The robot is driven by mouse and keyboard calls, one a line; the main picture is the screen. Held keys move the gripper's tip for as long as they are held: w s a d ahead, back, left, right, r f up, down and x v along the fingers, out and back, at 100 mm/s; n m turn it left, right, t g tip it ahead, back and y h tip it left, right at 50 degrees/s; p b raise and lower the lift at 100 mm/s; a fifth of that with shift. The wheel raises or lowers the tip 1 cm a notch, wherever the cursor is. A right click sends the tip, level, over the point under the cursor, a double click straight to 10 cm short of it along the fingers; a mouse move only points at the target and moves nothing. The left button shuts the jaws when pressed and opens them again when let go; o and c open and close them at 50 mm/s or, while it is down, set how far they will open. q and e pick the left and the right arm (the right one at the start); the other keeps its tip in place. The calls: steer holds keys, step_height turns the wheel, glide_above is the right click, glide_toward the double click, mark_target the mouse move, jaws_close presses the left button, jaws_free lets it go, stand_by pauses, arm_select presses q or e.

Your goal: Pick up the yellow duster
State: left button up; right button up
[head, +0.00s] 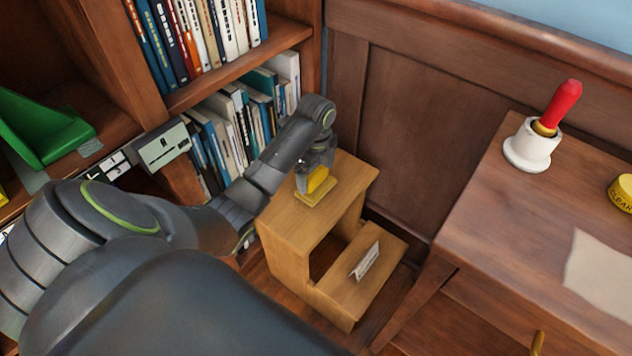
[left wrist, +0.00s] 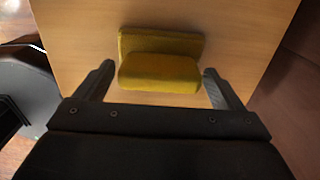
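The yellow duster (head: 317,186) sits on the top step of a small wooden step stool (head: 350,180). It has a raised block on a flatter base, and in the left wrist view the duster (left wrist: 160,72) lies just ahead of the fingers. My left gripper (head: 316,170) is right above and around the duster in the head view, hiding part of it. In the left wrist view my left gripper (left wrist: 158,80) is open, with one finger on each side of the duster's near part and a gap on both sides. My right gripper is not in view.
A bookcase with books (head: 225,125) stands behind and left of the stool. A folded white card (head: 365,261) is on the lower step. A wooden desk (head: 500,220) at right carries a red-handled object in a white holder (head: 530,148) and a yellow tin (head: 624,192). Wood panelling stands behind.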

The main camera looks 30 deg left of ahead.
mark_target(316, 170)
arm_select(q)
steer(key=c, duration=0.8)
steer(key=shift+r, duration=0.5)
step_height(316, 170, up, 5)
steer(key=shift+f+p, duration=0.15)
steer(key=shift+p, duration=0.95)
step_height(316, 170, up, 4)
steer(key=p, duration=0.3)
steer(key=shift+f, duration=0.25)
steer(key=shift+r+p, duration=0.4)
steer(key=shift+p, duration=0.15)
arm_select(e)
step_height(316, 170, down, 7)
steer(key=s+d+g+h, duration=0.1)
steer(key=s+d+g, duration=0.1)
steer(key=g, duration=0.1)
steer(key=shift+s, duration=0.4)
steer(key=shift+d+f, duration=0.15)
